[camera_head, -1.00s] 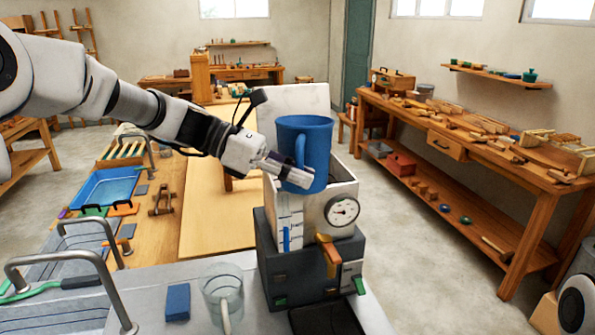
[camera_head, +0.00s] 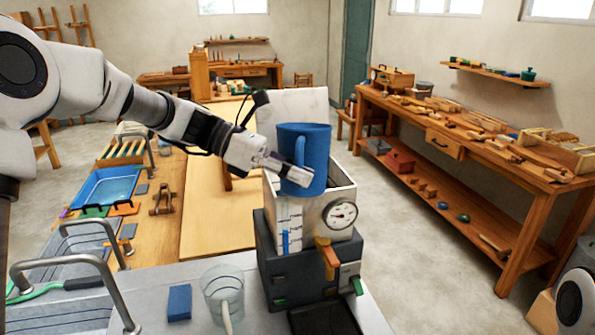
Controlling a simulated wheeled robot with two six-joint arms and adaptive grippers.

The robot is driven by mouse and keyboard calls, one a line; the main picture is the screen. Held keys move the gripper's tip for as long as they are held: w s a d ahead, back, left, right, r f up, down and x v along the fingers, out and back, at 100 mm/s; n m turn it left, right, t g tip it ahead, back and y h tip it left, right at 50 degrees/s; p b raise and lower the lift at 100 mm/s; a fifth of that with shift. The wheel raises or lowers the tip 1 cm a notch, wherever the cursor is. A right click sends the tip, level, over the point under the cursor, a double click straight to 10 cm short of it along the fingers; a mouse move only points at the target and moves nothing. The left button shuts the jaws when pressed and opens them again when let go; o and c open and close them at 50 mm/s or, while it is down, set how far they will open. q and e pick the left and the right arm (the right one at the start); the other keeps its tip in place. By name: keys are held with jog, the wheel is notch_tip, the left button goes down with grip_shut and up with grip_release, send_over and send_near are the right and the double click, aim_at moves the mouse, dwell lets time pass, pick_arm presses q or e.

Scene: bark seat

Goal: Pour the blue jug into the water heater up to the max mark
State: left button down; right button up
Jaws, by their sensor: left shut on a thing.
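The blue jug (camera_head: 315,150) is upright over the open top of the water heater (camera_head: 343,190), its lower part behind or within the front rim; I cannot tell how deep. My left gripper (camera_head: 290,171) is shut on the jug's handle side. The heater is a white box with a raised lid at the back, a round dial (camera_head: 340,213) and a level strip (camera_head: 286,241) with a blue column on its front. It stands on a dark base (camera_head: 295,275). The water inside the jug is hidden. My right gripper is not in view.
A clear glass mug (camera_head: 223,290) and a blue block (camera_head: 179,302) stand on the grey counter left of the heater. A dark tray (camera_head: 325,320) lies in front of it. Metal rails (camera_head: 70,262) rise at the left. A long workbench (camera_head: 470,150) stands at the right.

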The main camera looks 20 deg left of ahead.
aim_at(298, 140)
pick_arm(q)
jog(key=shift+s+r+n+g+p, duration=0.1)
jog(key=shift+r+n+g+p, duration=0.3)
jog(key=shift+r+p, duration=0.45)
jog(key=shift+r+n+g+h+p, duration=0.3)
jog(key=shift+r+n+p, duration=0.7)
jog(key=shift+p, duration=2.6)
jog(key=shift+r, duration=0.4)
jog(key=shift+w+r+p, duration=0.25)
jog(key=shift+r+p, duration=0.05)
jog(key=shift+p, duration=0.1)
jog(key=shift+w+r, duration=0.1)
jog(key=shift+r, duration=0.2)
jog(key=shift+r+p, duration=0.1)
jog(key=shift+p, duration=0.25)
jog(key=shift+w+a+r+n+g, duration=0.1)
jog(key=shift+w+r+n+g, duration=0.2)
jog(key=shift+r+g, duration=0.1)
jog(key=shift+w+a+r+n+h, duration=0.15)
jog(key=shift+r+n+h, duration=0.1)
jog(key=shift+r, duration=0.2)
jog(key=shift+w+d+r+n+h, duration=0.15)
jog(key=shift+r+n, duration=0.1)
jog(key=shift+r, duration=0.2)
jog(key=shift+w+a+r+n+g, duration=0.2)
jog(key=shift+r+n+g, duration=0.15)
jog(key=shift+r, duration=0.2)
